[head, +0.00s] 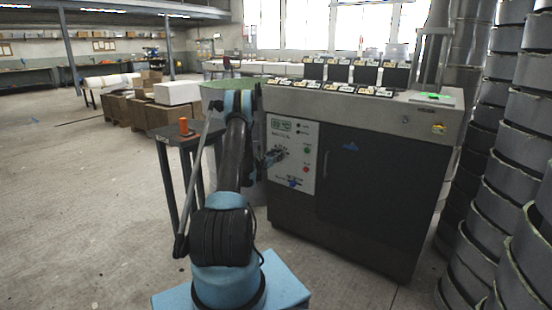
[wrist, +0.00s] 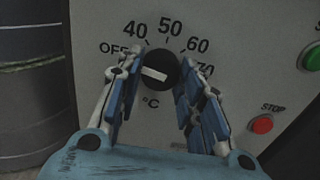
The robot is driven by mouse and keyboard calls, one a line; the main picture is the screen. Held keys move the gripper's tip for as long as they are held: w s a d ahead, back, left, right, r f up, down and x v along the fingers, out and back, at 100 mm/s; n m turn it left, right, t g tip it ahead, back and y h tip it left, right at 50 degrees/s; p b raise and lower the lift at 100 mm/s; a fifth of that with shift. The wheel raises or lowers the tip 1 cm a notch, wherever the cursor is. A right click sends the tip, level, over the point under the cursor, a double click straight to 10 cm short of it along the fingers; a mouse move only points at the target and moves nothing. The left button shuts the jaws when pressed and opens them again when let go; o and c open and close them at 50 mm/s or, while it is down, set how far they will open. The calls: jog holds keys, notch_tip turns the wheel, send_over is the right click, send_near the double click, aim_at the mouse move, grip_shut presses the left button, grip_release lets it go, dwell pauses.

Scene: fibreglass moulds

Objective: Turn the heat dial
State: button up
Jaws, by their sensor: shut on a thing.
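The heat dial (wrist: 161,67) is a round black knob with a white pointer bar, on a pale panel (wrist: 240,75). Its scale reads OFF, 40, 50, 60, 70 and °C. The bar lies to the left and slightly up, on the OFF side. My gripper (wrist: 158,74) has one blue-padded finger on each side of the knob and is shut on it. In the head view, my gripper (head: 275,157) reaches the panel (head: 305,177) on the front of a dark cabinet (head: 375,170); the knob is mostly hidden there.
A green button (wrist: 312,57) and a red STOP button (wrist: 261,124) sit right of the dial. A small dark table (head: 172,140) with an orange object (head: 184,126) stands left of my arm. Stacked grey round moulds (head: 515,150) line the right side. Open floor lies left.

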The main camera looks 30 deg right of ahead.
jog(key=shift+m, duration=0.3)
jog(key=m, duration=1.1)
jog(key=shift+m, duration=0.4)
jog(key=shift+s+m, duration=0.1)
jog(key=shift+m, duration=1.5)
